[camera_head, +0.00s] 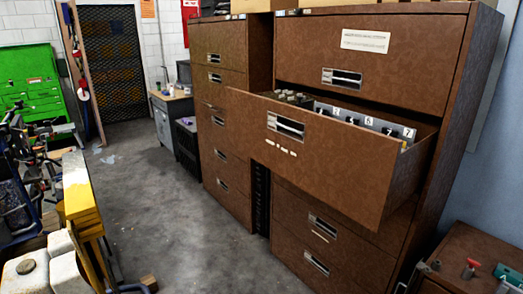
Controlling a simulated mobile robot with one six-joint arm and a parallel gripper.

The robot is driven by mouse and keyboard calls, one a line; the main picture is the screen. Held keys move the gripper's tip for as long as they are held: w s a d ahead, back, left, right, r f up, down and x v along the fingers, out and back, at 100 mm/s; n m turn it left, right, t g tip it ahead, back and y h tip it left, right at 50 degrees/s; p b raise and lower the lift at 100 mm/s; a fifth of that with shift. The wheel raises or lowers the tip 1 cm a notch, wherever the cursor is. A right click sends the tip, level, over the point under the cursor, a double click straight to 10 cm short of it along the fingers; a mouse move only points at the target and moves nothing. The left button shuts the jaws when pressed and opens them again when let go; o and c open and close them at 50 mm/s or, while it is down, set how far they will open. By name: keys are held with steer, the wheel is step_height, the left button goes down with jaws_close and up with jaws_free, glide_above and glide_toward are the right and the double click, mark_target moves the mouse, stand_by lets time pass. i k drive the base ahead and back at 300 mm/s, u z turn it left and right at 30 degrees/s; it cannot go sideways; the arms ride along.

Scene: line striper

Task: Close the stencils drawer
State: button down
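The stencils drawer (310,150) is a wide brown drawer pulled far out of the near brown cabinet (400,40). Its front has a recessed silver-and-black handle (285,125) and a few small pale labels below it. Inside stand grey stencil plates (365,121) with white number tags, a 6 and a 7 among them, and several small round items at the left. The drawers above and below it are shut. My gripper is not in view.
A second brown cabinet (218,70) stands to the left with its drawers close to flush. Bare concrete floor (160,210) lies in front of the cabinets. Yellow-topped equipment (80,190) and white jugs (62,277) are at the left. A low brown surface (465,255) is at the lower right.

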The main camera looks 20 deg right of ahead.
mark_target(365, 174)
steer(key=i, duration=0.65)
steer(key=u, duration=0.75)
steer(key=i, duration=0.45)
steer(key=u, duration=0.25)
